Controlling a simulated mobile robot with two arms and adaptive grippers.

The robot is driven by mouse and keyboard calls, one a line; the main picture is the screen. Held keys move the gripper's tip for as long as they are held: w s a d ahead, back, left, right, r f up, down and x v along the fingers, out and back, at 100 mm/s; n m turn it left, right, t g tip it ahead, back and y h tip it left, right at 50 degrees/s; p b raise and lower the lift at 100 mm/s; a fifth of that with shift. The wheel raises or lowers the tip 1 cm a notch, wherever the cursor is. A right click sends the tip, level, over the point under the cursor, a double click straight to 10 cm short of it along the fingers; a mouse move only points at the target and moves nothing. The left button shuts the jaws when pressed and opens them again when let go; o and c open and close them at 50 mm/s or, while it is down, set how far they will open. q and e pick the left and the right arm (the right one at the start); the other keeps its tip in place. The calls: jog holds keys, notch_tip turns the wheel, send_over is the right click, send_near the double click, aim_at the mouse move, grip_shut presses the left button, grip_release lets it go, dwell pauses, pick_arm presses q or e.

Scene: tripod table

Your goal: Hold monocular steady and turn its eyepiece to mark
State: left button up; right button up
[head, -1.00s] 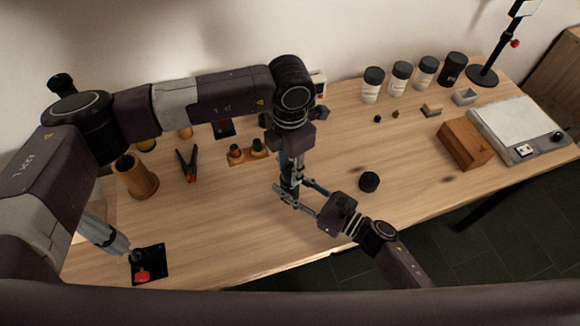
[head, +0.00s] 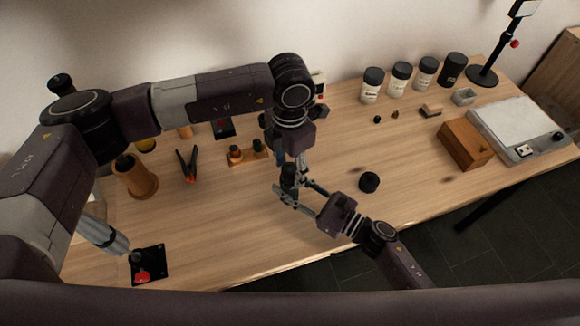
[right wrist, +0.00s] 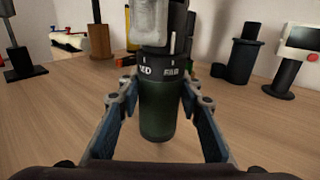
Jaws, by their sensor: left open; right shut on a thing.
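The monocular (right wrist: 158,108) stands upright in the right wrist view, with a dark green body and a black ring above it carrying white marks and lettering. My right gripper (right wrist: 157,112) is shut on its body from both sides; in the head view this gripper (head: 288,193) reaches in from the lower right. My left gripper (head: 288,158) is open above the monocular, pointing down. A grey finger of it (right wrist: 148,25) hides much of the eyepiece in the right wrist view. In the head view the monocular's dark top (head: 288,173) shows partly between the grippers.
A black cylinder (head: 369,182) stands right of the grippers. A wooden rack (head: 247,157), a clamp (head: 188,165) and a wooden cup (head: 136,178) are to the left. Several jars (head: 372,86), a wooden box (head: 465,143) and a pale flat device (head: 518,130) are at right.

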aim_at(290, 168)
pick_arm(q)
notch_tip(290, 168, up, 12)
jog(key=shift+f, duration=0.2)
dwell(0.4)
pick_arm(e)
jog(key=o, duration=1.4)
jog(key=shift+o, duration=0.2)
jog(key=shift+d, duration=0.1)
